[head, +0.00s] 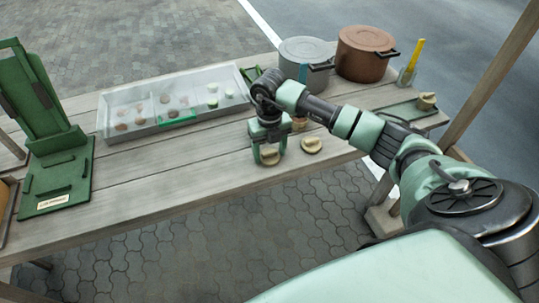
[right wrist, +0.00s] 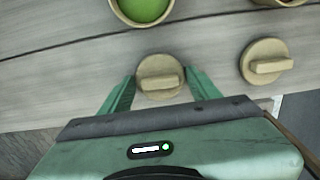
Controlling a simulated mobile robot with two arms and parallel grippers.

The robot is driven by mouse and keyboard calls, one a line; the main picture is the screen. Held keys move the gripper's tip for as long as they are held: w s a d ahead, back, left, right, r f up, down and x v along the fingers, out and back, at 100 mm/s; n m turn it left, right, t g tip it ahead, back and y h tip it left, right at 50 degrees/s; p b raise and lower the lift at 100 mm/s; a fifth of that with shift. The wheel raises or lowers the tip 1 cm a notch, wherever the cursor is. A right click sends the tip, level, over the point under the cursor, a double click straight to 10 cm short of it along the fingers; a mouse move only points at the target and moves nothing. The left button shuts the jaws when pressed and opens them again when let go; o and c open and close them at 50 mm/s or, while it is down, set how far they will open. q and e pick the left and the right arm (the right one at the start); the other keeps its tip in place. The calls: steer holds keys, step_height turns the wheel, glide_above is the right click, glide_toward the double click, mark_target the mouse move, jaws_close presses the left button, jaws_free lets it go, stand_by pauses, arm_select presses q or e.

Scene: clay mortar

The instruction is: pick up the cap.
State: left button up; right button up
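A round tan cap (right wrist: 160,76) with a raised bar handle lies on the wooden table between the fingers of my right gripper (right wrist: 161,80). My left gripper is not in view.
A pot with green contents (right wrist: 143,8) stands just beyond the cap. A grey tray (head: 105,118) with several small pieces and a green stand (head: 50,110) are on the left. A grey pot (head: 304,60) and a brown pot (head: 364,52) stand at the back right.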

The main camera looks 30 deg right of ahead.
steer(key=c, duration=0.7)
steer(key=shift+c, duration=0.2)
steer(key=shift+r, duration=0.1)
